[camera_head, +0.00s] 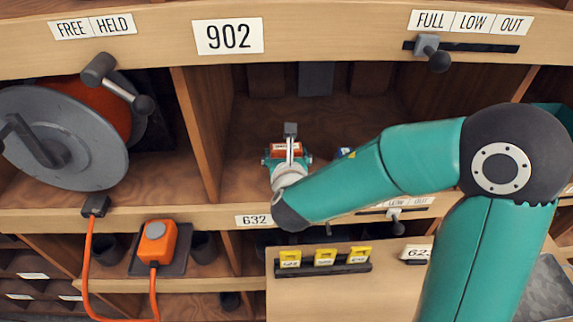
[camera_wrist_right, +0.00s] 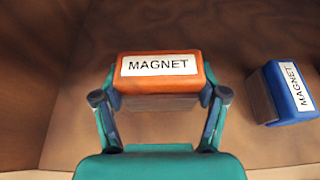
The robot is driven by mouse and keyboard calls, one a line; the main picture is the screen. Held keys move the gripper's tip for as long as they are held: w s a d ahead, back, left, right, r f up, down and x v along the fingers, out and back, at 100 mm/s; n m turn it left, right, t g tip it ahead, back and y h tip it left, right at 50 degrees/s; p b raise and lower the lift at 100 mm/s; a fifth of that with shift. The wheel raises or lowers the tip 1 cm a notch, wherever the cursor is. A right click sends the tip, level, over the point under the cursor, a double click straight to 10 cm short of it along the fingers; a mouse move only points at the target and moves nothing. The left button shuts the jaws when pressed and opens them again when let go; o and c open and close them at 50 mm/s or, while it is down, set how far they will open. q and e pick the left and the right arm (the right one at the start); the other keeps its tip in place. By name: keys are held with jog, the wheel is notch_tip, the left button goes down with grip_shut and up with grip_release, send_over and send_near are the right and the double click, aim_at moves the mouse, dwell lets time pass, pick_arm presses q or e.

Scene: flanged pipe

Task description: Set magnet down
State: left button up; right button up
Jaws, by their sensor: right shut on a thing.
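An orange block labelled MAGNET (camera_wrist_right: 158,72) sits between the two fingers of my right gripper (camera_wrist_right: 160,97), which is shut on its sides. In the head view the right gripper (camera_head: 287,162) reaches into the open shelf compartment (camera_head: 240,165) above the 632 label, and the orange magnet (camera_head: 285,148) shows partly behind my wrist. I cannot tell whether the magnet touches the wooden floor. A second, blue magnet (camera_wrist_right: 285,95) lies to the right on that floor, apart from the gripper. My left gripper is not in view.
A wooden divider (camera_head: 195,135) bounds the compartment on the left, with a cable reel (camera_head: 60,145) beyond it. Dark blocks (camera_head: 316,78) stand at the back. The floor left of the gripper is clear. Yellow tags (camera_head: 325,257) sit in a rack below.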

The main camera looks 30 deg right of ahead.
notch_tip(320, 180, down, 3)
jog(key=shift+f, duration=0.2)
jog(key=o, duration=1.7)
jog(key=shift+f, duration=0.1)
jog(key=shift+c, duration=0.2)
